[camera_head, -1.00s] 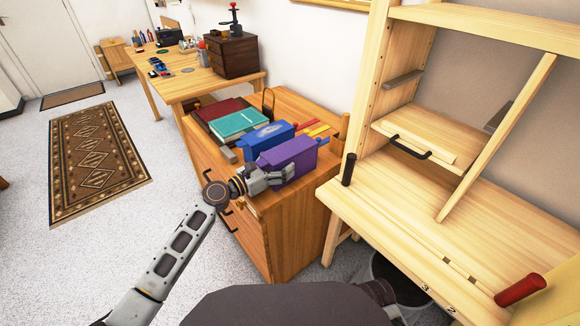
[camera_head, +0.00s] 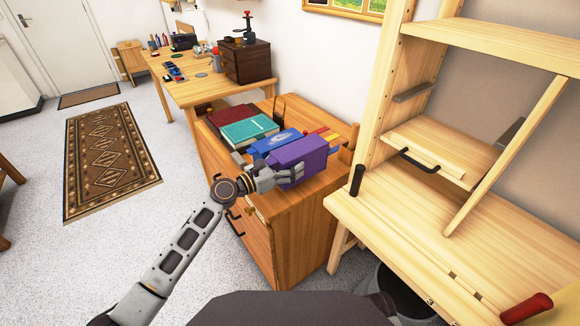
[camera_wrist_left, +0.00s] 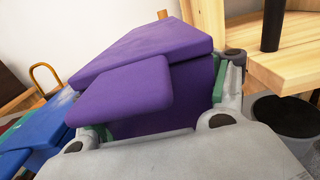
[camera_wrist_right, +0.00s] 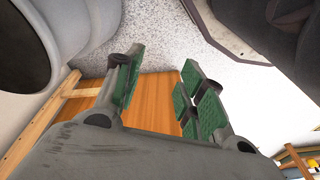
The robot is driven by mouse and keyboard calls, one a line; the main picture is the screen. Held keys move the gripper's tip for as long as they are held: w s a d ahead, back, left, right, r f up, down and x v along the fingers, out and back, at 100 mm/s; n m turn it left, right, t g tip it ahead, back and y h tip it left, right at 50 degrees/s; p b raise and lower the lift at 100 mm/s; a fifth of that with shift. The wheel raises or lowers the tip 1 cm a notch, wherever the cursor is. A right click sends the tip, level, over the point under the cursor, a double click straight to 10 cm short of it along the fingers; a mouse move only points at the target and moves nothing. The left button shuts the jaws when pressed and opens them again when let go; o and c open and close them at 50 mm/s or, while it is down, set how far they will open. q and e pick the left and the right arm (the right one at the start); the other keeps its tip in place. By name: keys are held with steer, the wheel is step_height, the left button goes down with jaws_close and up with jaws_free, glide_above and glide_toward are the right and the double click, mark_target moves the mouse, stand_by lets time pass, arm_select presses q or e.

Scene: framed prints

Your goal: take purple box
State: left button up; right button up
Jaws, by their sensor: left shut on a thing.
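The purple box (camera_head: 302,157) is at the near end of the wooden cabinet's top, beside a blue box (camera_head: 272,142). My left gripper (camera_head: 288,174) is shut on the purple box from the near left side. In the left wrist view the purple box (camera_wrist_left: 150,85) fills the space between the green-padded fingers. I cannot tell whether its base touches the cabinet. My right gripper (camera_wrist_right: 160,90) shows only in the right wrist view, with its fingers apart and nothing between them.
The wooden cabinet (camera_head: 285,235) also carries a teal book (camera_head: 248,128) and a dark red book (camera_head: 228,115). A pale wooden workbench with shelves (camera_head: 400,220) stands close on the right. A dark bin (camera_head: 393,285) is under it. Carpeted floor is free at left.

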arm_select(q)
step_height(320, 180, up, 12)
steer(key=p, duration=0.4)
steer(key=shift+f+p, duration=0.25)
steer(key=shift+p, duration=0.15)
steer(key=shift+r+p, duration=0.55)
steer(key=shift+r, duration=0.9)
arm_select(e)
steer(key=s+d+f, duration=0.2)
steer(key=f, duration=0.6)
steer(key=s+d+f, duration=0.2)
steer(key=d+f, duration=0.1)
steer(key=f, duration=0.5)
steer(key=shift+d+t+h, duration=0.15)
steer(key=shift+t+h, duration=0.15)
steer(key=shift+h, duration=0.1)
steer(key=shift+s+f, duration=0.15)
steer(key=shift+f, duration=0.05)
